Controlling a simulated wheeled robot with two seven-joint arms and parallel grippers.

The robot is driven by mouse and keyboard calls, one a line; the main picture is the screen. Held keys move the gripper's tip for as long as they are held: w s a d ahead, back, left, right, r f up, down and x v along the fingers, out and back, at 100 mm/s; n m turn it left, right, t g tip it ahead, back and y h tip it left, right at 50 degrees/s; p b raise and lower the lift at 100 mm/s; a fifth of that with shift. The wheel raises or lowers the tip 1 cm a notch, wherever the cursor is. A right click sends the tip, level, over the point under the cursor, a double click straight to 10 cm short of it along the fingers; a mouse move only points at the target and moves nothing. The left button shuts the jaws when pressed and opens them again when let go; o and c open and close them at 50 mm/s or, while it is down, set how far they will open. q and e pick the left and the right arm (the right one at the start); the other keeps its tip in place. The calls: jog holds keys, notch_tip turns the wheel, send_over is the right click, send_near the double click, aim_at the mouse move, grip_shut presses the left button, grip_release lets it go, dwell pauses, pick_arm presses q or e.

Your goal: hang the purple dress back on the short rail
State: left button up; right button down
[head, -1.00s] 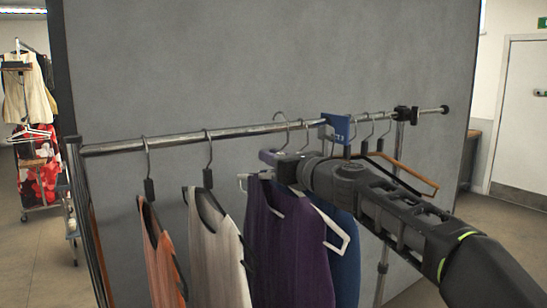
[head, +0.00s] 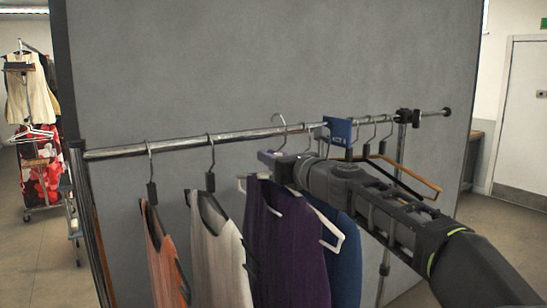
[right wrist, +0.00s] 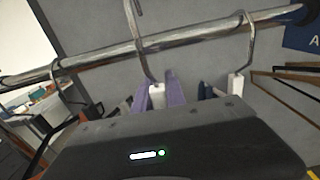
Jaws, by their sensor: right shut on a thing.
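The purple dress (head: 290,245) hangs on a white hanger (head: 331,232), between a cream top and a blue garment. My right gripper (head: 277,160) is shut on this hanger near the base of its hook, just below the short rail (head: 235,136). In the right wrist view, the hook (right wrist: 135,35) rises past the rail (right wrist: 95,63), its top above it. I cannot tell whether the hook rests on the rail or stands just in front of it. My left gripper is out of view.
An orange garment (head: 163,258) and the cream top (head: 218,262) hang to the left, the blue garment (head: 346,262) close to the right. A blue tag (head: 340,131) and several hangers sit further right. A grey panel (head: 260,60) stands behind the rail.

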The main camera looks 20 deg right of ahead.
jog(key=shift+w+a+p, duration=0.2)
jog(key=shift+w+p, duration=0.3)
jog(key=shift+w, duration=0.9)
jog(key=shift+w+a+p, duration=0.2)
jog(key=shift+w+p, duration=0.3)
jog(key=shift+w, duration=0.85)
jog(key=shift+w, duration=0.1)
jog(key=shift+f, duration=0.1)
jog(key=shift+f+b, duration=1.65)
jog(key=shift+b, duration=0.1)
jog(key=shift+r, duration=0.1)
jog(key=c, duration=1.3)
grip_release()
jog(key=shift+s+d, duration=0.1)
jog(key=shift+s, duration=0.35)
jog(key=s, duration=0.2)
jog(key=s+b, duration=0.1)
jog(key=s, duration=0.1)
jog(key=s+d+b, duration=0.1)
jog(key=s, duration=0.2)
